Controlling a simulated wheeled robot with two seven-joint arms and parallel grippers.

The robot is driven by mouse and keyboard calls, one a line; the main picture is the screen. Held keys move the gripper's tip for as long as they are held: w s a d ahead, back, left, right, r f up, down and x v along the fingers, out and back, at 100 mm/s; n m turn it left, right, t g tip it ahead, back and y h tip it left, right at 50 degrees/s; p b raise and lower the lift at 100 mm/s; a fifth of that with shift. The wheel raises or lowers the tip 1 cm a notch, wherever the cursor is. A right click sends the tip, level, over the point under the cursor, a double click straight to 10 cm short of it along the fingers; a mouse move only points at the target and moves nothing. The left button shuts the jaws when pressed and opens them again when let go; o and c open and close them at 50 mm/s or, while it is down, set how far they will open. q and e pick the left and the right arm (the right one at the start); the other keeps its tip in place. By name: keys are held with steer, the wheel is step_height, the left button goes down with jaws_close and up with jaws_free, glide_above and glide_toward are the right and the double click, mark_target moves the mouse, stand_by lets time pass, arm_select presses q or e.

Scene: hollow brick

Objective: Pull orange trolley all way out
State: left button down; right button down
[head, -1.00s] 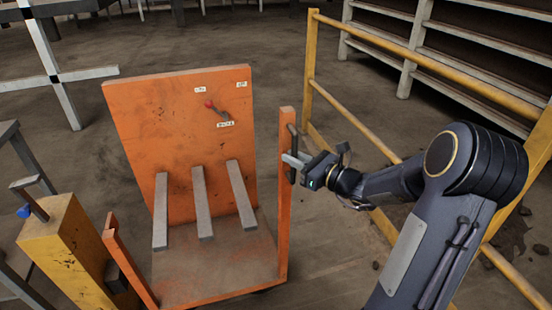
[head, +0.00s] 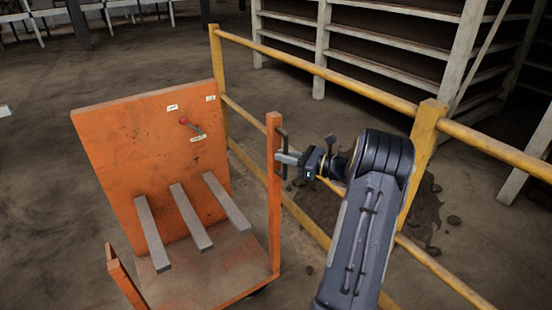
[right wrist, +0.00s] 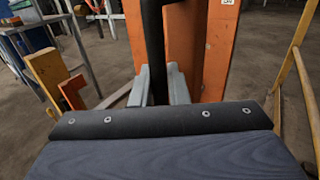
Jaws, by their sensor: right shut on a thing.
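The orange trolley (head: 115,125) stands on the floor at the left of the head view, with a tall back panel, a low deck and several grey bars. A dark handle (head: 283,152) is fixed to its right orange post (head: 273,200). My right gripper (head: 284,157) is shut on this handle. In the right wrist view the grey fingers (right wrist: 160,88) sit on both sides of the dark handle bar (right wrist: 153,45), with the orange post behind it. My left gripper is not in view.
A yellow railing (head: 315,68) runs close along the trolley's right side, behind my right arm. White shelves (head: 390,60) stand beyond it. The floor left of the trolley is clear. A yellow post (right wrist: 45,75) shows at the left of the right wrist view.

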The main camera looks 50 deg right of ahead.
steer(key=shift+s+d, duration=0.2)
steer(key=shift+d, duration=0.75)
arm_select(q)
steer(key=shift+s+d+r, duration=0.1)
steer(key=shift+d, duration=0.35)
arm_select(e)
steer(key=c, duration=1.5)
jaws_free()
steer(key=v, duration=0.7)
steer(key=shift+s, duration=0.35)
steer(key=shift+d+r, duration=0.1)
